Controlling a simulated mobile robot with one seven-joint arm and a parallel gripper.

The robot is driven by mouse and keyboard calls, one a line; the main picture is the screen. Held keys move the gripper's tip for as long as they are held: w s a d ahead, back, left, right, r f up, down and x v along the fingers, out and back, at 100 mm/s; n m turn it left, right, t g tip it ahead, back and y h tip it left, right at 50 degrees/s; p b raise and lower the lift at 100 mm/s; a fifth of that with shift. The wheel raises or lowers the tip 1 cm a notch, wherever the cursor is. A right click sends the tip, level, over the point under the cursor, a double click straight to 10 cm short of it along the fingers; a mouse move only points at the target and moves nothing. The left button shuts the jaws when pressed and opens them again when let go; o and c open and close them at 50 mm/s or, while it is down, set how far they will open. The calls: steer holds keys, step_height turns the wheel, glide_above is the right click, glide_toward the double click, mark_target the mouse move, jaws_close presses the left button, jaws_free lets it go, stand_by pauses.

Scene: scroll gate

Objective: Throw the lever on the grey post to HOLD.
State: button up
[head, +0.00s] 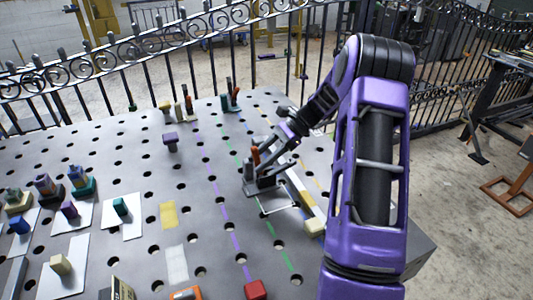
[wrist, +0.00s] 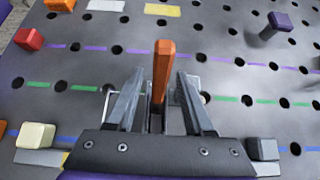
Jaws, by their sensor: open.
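An orange lever (head: 256,156) stands on a grey base (head: 262,189) near the middle of the perforated table in the head view. In the wrist view the orange lever (wrist: 163,66) rises upright between my two fingers. My gripper (head: 264,168) is open around the lever, with a visible gap on each side of it in the wrist view. The grey post is mostly hidden behind my fingers and palm. No HOLD marking can be read in either view.
A cream block (head: 314,228) and a red block (head: 255,290) stand nearby. A purple-topped piece (head: 170,140) and a teal base with an upright orange part (head: 231,100) stand farther back. Several coloured blocks on white plates fill the left. An iron fence borders the table's far side.

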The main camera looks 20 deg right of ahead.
steer(key=v, duration=1.7)
steer(key=shift+d+p, duration=0.2)
steer(key=shift+p, duration=0.15)
steer(key=shift+c, duration=0.3)
